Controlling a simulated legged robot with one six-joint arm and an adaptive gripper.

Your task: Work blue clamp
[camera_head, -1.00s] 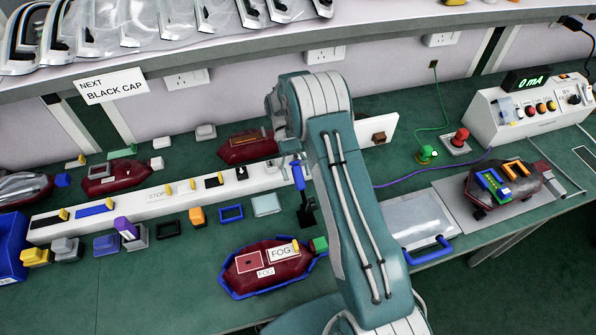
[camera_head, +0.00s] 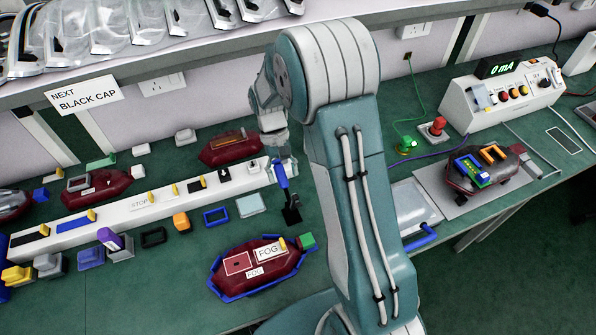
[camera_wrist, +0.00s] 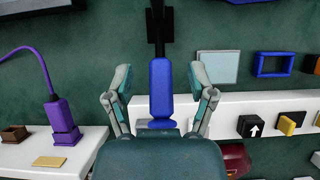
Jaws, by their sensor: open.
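The blue clamp shows as a blue handle (camera_head: 282,176) with a black end (camera_head: 291,212), at the right end of the white rail in the head view. In the wrist view the blue handle (camera_wrist: 161,88) is upright in the picture's middle, with a black bar above it. My gripper (camera_wrist: 159,78) is open, one finger on each side of the handle with gaps on both sides. In the head view my gripper (camera_head: 277,150) is at the upper end of the handle, partly hidden by my arm.
The white rail (camera_head: 130,212) carries small switches left of the clamp. A dark red FOG lamp (camera_head: 245,277) lies in a blue-edged holder in front. A purple connector (camera_wrist: 61,115) with a cable stands left in the wrist view. A white meter box (camera_head: 500,104) stands right.

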